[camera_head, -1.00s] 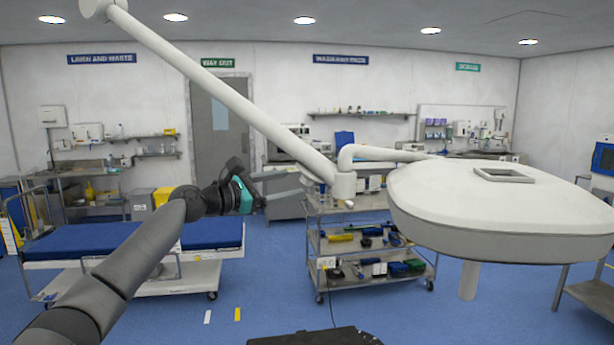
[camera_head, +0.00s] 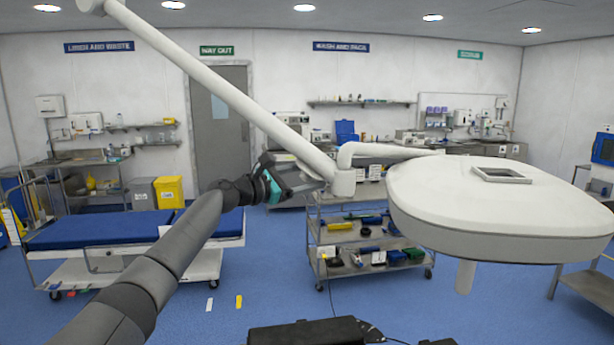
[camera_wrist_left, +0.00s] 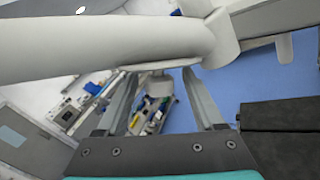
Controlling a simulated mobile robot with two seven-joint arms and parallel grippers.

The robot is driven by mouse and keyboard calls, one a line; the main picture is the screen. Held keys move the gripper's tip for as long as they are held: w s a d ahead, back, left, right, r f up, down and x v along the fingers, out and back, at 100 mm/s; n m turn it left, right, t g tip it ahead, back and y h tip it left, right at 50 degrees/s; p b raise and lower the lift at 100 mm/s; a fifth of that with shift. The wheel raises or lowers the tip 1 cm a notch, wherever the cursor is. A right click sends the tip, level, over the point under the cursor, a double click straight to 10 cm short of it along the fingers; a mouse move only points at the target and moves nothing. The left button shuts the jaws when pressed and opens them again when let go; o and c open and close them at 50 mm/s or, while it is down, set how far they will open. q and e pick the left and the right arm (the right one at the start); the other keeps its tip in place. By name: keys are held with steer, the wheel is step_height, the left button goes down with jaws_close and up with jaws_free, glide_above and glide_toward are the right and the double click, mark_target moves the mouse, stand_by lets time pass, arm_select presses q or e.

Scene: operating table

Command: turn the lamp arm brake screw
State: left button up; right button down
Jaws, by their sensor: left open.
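The white lamp arm (camera_head: 215,85) slopes down from the upper left to a cylindrical joint (camera_head: 343,182). The wide lamp head (camera_head: 500,200) hangs to the right of it. My left gripper (camera_head: 318,178) is open, with its fingers pointing right, close to the left side of the joint. In the left wrist view, the lamp arm (camera_wrist_left: 100,48) crosses above the open gripper (camera_wrist_left: 161,76). A short pale cylinder (camera_wrist_left: 158,86) shows between the fingers, with no visible grip on it. I cannot tell for sure whether it is the brake screw. My right gripper is not in view.
A steel cart (camera_head: 375,260) with tools and boxes stands behind and below the joint. A blue-topped trolley (camera_head: 95,232) stands at the left. A yellow bin (camera_head: 168,192) is by the wall.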

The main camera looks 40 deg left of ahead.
arm_select(q)
steer(key=shift+c, duration=0.3)
jaws_close()
